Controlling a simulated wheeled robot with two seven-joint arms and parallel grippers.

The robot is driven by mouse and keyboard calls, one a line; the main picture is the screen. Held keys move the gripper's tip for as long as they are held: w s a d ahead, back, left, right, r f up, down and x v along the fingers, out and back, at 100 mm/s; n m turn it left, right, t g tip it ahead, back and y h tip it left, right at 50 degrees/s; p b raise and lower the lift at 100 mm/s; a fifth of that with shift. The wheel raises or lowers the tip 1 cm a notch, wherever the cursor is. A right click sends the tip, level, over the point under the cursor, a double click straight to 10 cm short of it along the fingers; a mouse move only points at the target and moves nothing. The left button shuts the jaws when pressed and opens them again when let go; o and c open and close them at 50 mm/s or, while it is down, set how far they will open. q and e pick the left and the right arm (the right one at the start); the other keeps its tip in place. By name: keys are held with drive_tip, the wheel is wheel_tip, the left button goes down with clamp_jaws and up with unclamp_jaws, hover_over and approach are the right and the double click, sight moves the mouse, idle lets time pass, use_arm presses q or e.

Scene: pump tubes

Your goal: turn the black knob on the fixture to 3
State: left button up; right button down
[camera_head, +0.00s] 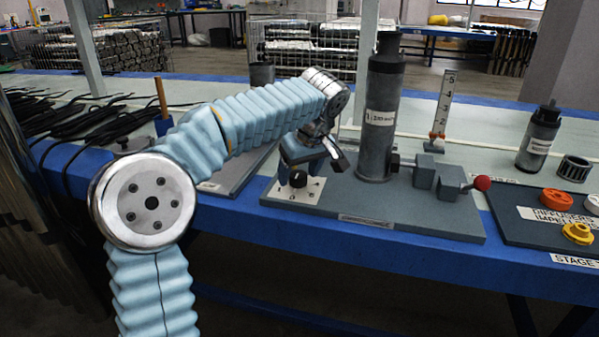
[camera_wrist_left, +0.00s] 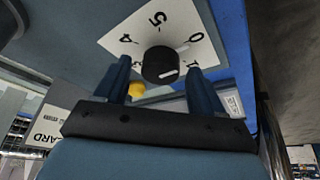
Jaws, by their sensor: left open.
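The black knob (camera_head: 298,179) sits on a white numbered plate (camera_head: 283,193) at the left end of the grey fixture (camera_head: 400,210). In the left wrist view the knob (camera_wrist_left: 160,63) shows a light mark on its face and a pale stripe toward the 0. My left gripper (camera_head: 300,163) hangs right over the knob. In the wrist view its open fingers (camera_wrist_left: 159,70) stand on either side of the knob, with gaps visible. My right gripper is not in view.
A tall dark cylinder (camera_head: 384,120) stands on the fixture behind and right of the plate. A lever with a red ball (camera_head: 482,183) is at its right end. A numbered white scale (camera_head: 442,105) stands behind. A parts board (camera_head: 520,225) lies to the right.

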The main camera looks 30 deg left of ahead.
use_arm(q)
drive_tip(key=shift+c, duration=0.3)
drive_tip(key=c, duration=1)
drive_tip(key=shift+m, duration=0.3)
